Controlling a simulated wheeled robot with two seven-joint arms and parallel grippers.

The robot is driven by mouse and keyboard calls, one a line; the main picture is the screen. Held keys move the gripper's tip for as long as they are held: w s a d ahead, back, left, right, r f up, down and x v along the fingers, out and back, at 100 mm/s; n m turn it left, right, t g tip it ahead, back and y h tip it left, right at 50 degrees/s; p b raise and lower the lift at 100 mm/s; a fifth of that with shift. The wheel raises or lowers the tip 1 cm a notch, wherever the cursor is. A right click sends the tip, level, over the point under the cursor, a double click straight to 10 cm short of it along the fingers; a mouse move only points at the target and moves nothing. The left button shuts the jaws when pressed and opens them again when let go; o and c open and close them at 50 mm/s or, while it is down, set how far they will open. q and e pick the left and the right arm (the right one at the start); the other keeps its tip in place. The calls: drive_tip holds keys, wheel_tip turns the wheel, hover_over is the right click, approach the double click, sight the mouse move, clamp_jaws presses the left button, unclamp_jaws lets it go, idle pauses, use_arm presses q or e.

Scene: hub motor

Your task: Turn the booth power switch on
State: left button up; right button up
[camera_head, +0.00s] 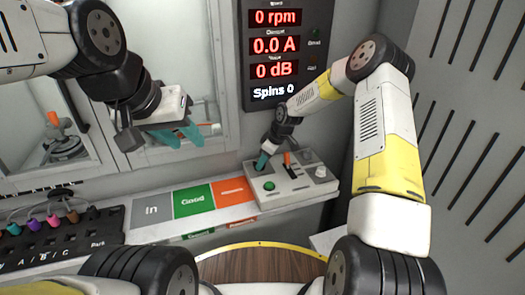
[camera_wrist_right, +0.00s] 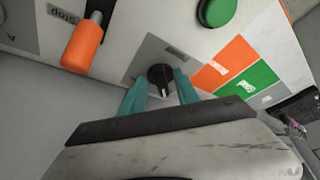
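A black rotary knob (camera_wrist_right: 160,77) with a white pointer line, which looks like the power switch, sits on a grey plate of the control box (camera_head: 290,185). My right gripper (camera_wrist_right: 160,88) has its teal fingers on either side of the knob, parted; I cannot tell whether they touch it. In the head view, my right gripper (camera_head: 262,162) is at the back left of the box and hides the knob. My left gripper (camera_head: 180,136) is open and empty, raised in front of the window at the left.
The box also carries an orange lever (camera_wrist_right: 82,45) beside a "Stop" label and a green button (camera_wrist_right: 216,12). Grey, green and orange labelled pads (camera_head: 193,200) lie left of it. A display (camera_head: 275,45) reads 0 rpm, 0.0 A, 0 dB, Spins 0. A black connector rack (camera_head: 65,238) stands far left.

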drive_tip(key=shift+c, duration=0.5)
clamp_jaws()
drive_tip(key=shift+s+a+m, duration=0.1)
drive_tip(key=shift+m, duration=0.3)
drive_tip(key=m, duration=0.1)
drive_tip(key=m+t, duration=0.1)
drive_tip(key=shift+s+a+m+h, duration=0.2)
drive_tip(key=shift+m+h, duration=0.2)
drive_tip(key=m, duration=0.1)
drive_tip(key=m+t+h, duration=0.1)
drive_tip(key=m, duration=0.3)
drive_tip(key=shift+s+a+h, duration=0.15)
drive_tip(key=shift+a+h, duration=0.2)
drive_tip(key=shift+h, duration=0.05)
drive_tip(key=m, duration=0.1)
drive_tip(key=m+h, duration=0.1)
drive_tip(key=m, duration=0.2)
drive_tip(key=shift+a+m+t+h, duration=0.3)
drive_tip(key=shift+m+h, duration=0.1)
drive_tip(key=shift+a+m+h, duration=0.15)
drive_tip(key=shift+m+h, duration=0.25)
drive_tip(key=shift+m, duration=0.75)
drive_tip(key=shift+a+m+h, duration=0.1)
drive_tip(key=shift+m+h, duration=0.3)
drive_tip(key=shift+m, duration=0.75)
